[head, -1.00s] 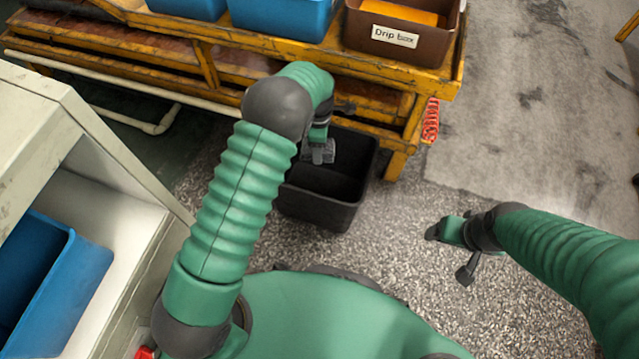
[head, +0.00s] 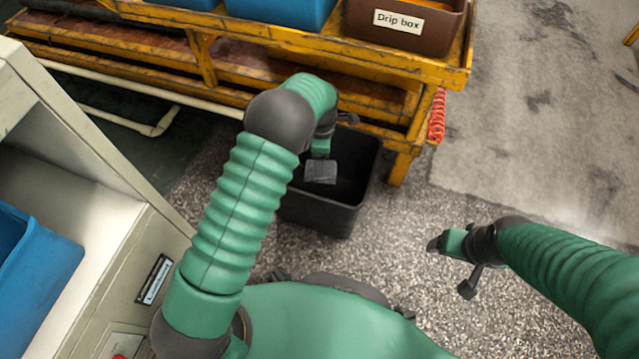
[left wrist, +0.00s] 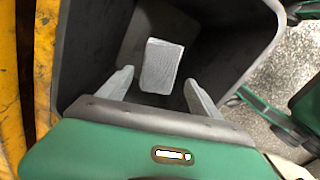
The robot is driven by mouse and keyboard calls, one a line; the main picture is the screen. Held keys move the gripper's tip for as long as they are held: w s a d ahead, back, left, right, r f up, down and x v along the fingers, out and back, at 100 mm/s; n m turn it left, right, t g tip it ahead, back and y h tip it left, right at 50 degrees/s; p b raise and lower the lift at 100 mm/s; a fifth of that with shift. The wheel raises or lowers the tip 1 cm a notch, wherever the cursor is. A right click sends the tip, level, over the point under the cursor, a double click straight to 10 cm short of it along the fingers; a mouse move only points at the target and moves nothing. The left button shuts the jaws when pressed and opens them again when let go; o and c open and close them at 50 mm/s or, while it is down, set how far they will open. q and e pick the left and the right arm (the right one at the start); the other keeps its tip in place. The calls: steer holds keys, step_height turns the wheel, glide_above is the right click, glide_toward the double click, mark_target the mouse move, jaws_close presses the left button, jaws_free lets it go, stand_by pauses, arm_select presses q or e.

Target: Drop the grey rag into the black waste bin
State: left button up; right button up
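The grey rag (head: 321,172) is a small ribbed grey block over the mouth of the black waste bin (head: 330,217). In the left wrist view the rag (left wrist: 162,66) shows beyond my left fingertips, with gaps to both fingers, inside the outline of the bin (left wrist: 258,40). I cannot tell whether it touches the bin floor. My left gripper (left wrist: 160,80) is open above the bin; in the head view (head: 321,150) its fingers are mostly hidden. My right gripper (head: 452,266) is open and empty over the speckled floor, right of the bin.
A worn yellow bench (head: 300,50) stands behind the bin, carrying blue boxes (head: 280,12) and a brown drip box (head: 405,28). A pale cabinet (head: 120,240) with a blue bin (head: 40,270) is at left. Floor right of the bin is clear.

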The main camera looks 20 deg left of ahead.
arm_select(q)
steer(key=shift+o, duration=0.9)
step_height(320, 180, up, 4)
steer(key=p, duration=0.4)
steer(key=s+d+p, duration=0.4)
steer(key=s+p, duration=0.2)
steer(key=s, duration=0.9)
steer(key=shift+s+d+r+p, duration=0.2)
steer(key=shift+r+p, duration=0.1)
steer(key=shift+r, duration=0.15)
